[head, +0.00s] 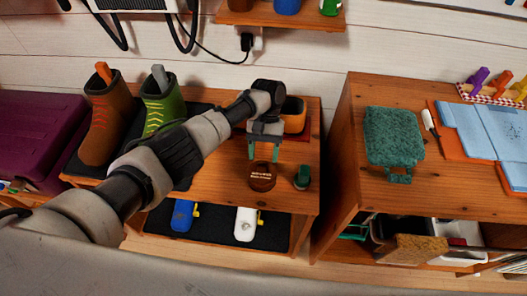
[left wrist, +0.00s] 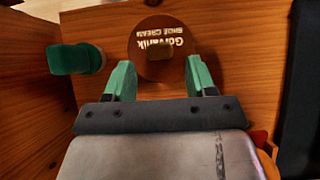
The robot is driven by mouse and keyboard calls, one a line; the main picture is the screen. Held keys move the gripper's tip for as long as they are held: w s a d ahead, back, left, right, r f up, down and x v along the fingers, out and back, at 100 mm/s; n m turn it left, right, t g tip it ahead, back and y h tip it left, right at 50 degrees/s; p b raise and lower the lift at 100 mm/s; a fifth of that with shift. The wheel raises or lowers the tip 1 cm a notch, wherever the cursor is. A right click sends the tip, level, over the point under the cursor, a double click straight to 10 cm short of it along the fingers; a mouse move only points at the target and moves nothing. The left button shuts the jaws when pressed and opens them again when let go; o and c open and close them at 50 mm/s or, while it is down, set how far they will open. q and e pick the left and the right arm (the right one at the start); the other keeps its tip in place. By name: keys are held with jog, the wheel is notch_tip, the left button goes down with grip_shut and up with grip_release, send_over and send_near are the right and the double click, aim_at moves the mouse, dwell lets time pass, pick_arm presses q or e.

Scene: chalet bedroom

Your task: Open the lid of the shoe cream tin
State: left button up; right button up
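The shoe cream tin (head: 262,177) is a round, dark brown tin with pale lettering on its lid. It stands on the wooden bench near its front edge, and the lid looks closed. In the left wrist view the tin (left wrist: 147,66) lies just beyond my fingertips, with a small brown knob on the lid (left wrist: 160,51). My left gripper (head: 263,153) is above and just behind the tin in the head view, pointing down. Its green fingers (left wrist: 160,75) are apart with nothing between them. I cannot tell whether they touch the tin. My right gripper is not in view.
A small green-topped object (head: 302,177) stands close to the right of the tin. An orange container (head: 294,117) is behind my gripper. Brown (head: 104,125) and green boots (head: 163,108) stand at the left on a dark mat. A higher cabinet (head: 345,150) rises at the right.

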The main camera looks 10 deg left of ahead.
pick_arm(q)
jog(key=b+v, duration=0.3)
jog(key=v, duration=0.7)
jog(key=shift+w+r, duration=0.15)
jog(key=shift+r, duration=0.2)
jog(key=shift+f, duration=0.1)
dwell(0.3)
